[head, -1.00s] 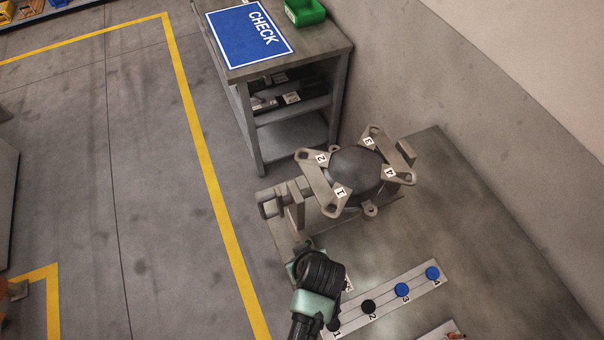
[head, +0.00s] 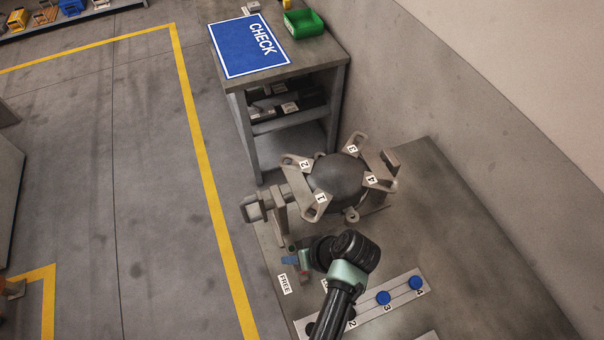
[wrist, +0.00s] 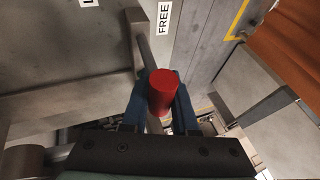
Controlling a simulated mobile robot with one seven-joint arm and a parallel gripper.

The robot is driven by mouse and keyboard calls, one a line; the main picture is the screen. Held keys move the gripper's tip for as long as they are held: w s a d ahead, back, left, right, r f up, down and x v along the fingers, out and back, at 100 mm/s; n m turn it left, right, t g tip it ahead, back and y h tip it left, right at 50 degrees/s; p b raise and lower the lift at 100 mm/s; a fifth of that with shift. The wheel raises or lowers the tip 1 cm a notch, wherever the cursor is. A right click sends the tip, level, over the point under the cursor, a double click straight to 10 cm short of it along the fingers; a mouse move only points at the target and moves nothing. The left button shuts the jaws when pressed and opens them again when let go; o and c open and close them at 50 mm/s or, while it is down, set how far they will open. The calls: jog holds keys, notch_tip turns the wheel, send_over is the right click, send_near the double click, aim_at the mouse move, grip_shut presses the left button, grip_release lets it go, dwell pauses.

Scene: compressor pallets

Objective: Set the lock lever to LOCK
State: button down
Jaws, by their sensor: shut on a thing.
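The lock lever is a grey rod (wrist: 147,48) with a red knob (wrist: 163,92) at its end. In the wrist view, the knob sits between the blue fingers of my gripper (wrist: 160,108), which is shut on it. The rod stands beside the white FREE label (wrist: 164,18). A second label (wrist: 88,3), cut off by the frame edge, lies to the left. In the head view, my gripper (head: 297,262) is low in front of the fixture, near the FREE label (head: 285,284). My arm hides most of the lever and the second label there.
The fixture holds a dark round compressor (head: 338,180) under numbered clamp arms. A numbered strip (head: 398,300) with blue knobs lies to the right of my arm. A side table with a blue CHECK sign (head: 249,46) and a green bin (head: 304,23) stands behind.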

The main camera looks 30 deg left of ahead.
jog(key=shift+w+d, duration=0.5)
jog(key=shift+w, duration=0.2)
dwell(1.0)
jog(key=c, duration=0.7)
grip_release()
jog(key=b+v, duration=0.1)
jog(key=v, duration=0.5)
jog(key=b+v, duration=0.1)
jog(key=v, duration=0.6)
jog(key=shift+a, duration=0.1)
